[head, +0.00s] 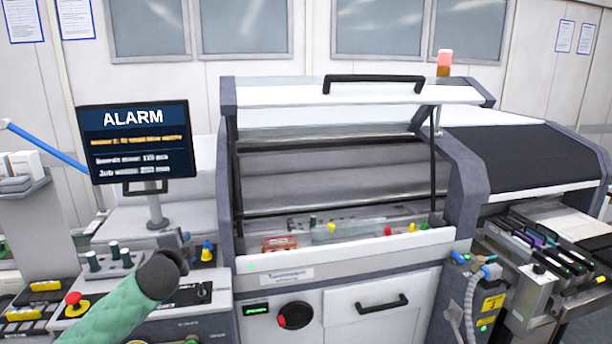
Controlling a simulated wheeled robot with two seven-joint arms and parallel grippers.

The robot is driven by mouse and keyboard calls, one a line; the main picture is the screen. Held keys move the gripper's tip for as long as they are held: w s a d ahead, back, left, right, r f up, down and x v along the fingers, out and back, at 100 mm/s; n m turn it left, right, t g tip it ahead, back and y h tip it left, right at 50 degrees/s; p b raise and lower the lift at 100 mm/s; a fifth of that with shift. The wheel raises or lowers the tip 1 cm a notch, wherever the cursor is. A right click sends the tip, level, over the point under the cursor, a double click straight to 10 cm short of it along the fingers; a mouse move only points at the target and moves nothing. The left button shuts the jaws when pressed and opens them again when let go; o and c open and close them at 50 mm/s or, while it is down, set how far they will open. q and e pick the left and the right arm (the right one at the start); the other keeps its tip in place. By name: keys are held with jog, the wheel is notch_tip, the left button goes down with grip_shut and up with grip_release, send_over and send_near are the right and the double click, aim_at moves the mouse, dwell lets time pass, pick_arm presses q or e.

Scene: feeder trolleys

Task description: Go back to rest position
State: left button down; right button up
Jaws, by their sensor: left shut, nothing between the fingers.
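My left arm comes in from the lower left in a green sleeve. Its dark left gripper (170,266) is shut and empty, in front of the control panel (212,284) left of the machine (345,262). The machine's clear cover (350,95) with a black handle is raised, showing the inside. My right gripper is not in view.
A monitor (138,143) reading ALARM stands at the left. A red push button (74,299) sits on the panel near my arm. A feeder trolley (545,262) with several feeders is at the right. An orange beacon (444,62) stands behind the cover.

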pick_arm(q)
jog(key=s+d+f+n+g, duration=0.35)
jog(key=s+f, duration=0.55)
jog(key=f, duration=0.3)
jog(key=s+d+f+n+g, duration=0.3)
jog(key=s+d+f, duration=0.1)
jog(key=s+f, duration=0.6)
jog(key=s+d+f+n+g+h, duration=0.1)
jog(key=s+f+n+g, duration=0.1)
jog(key=s+f, duration=0.5)
jog(key=s+d+f+n+g, duration=0.1)
jog(key=s+f+n+g, duration=0.1)
jog(key=s, duration=0.9)
jog(key=s+d+f+n+g+h, duration=0.1)
jog(key=s+f+n+g, duration=0.15)
jog(key=s+f, duration=0.45)
jog(key=s+d+f+g, duration=0.1)
jog(key=s+f, duration=0.2)
jog(key=f, duration=1.6)
jog(key=s+d+f+g, duration=0.1)
jog(key=s+d+f, duration=0.1)
jog(key=f, duration=1.6)
jog(key=shift+s+f, duration=0.4)
jog(key=shift+s, duration=0.5)
jog(key=shift+d, duration=0.1)
